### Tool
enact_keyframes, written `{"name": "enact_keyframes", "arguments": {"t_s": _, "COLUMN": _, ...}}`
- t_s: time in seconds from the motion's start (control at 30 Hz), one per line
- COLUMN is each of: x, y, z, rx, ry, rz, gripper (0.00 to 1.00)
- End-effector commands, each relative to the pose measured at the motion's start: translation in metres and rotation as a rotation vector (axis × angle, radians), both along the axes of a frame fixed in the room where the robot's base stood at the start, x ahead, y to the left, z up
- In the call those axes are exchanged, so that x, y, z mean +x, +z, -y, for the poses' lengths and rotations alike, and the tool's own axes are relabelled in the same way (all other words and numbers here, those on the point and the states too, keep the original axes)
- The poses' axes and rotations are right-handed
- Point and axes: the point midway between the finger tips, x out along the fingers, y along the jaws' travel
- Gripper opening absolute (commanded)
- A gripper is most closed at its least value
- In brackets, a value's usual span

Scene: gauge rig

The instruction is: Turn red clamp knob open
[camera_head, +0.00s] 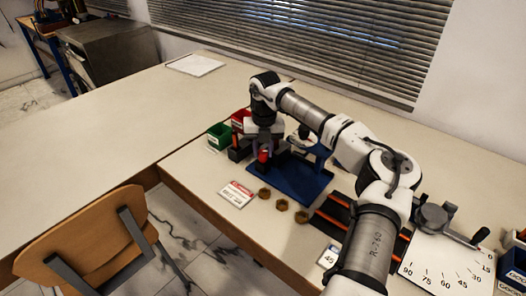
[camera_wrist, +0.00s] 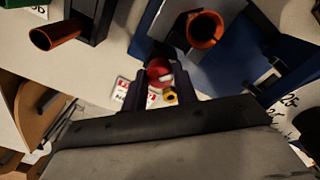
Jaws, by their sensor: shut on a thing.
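The red clamp knob (camera_head: 264,156) stands at the left end of the blue base plate (camera_head: 300,188). My gripper (camera_head: 264,149) reaches down onto it from above, and the arm hides part of the fixture behind. In the wrist view the red knob (camera_wrist: 159,72) lies between the two dark fingers of my gripper (camera_wrist: 160,80). The fingers are shut on its sides. A pale patch shows on the knob's face. How far the knob is turned cannot be told.
An orange-rimmed tube (camera_wrist: 204,28) and another orange tube (camera_wrist: 57,36) flank the gripper. Green (camera_head: 219,138) and red (camera_head: 240,117) bins stand behind. A label card (camera_head: 237,194) and brass nuts (camera_head: 282,204) lie in front. A numbered dial board (camera_head: 440,260) is at right.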

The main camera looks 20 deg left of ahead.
Motion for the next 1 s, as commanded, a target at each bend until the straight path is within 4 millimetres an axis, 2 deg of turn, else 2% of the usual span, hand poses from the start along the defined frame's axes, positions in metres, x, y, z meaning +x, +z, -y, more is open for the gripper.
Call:
{"name": "enact_keyframes", "arguments": {"t_s": 0.6, "x": 0.0013, "y": 0.0013, "z": -0.0004, "rx": 0.0, "ry": 0.522, "rz": 0.004, "gripper": 0.06}}
{"name": "enact_keyframes", "arguments": {"t_s": 1.0, "x": 0.0012, "y": 0.0012, "z": -0.0008, "rx": 0.001, "ry": 0.664, "rz": 0.004, "gripper": 0.06}}
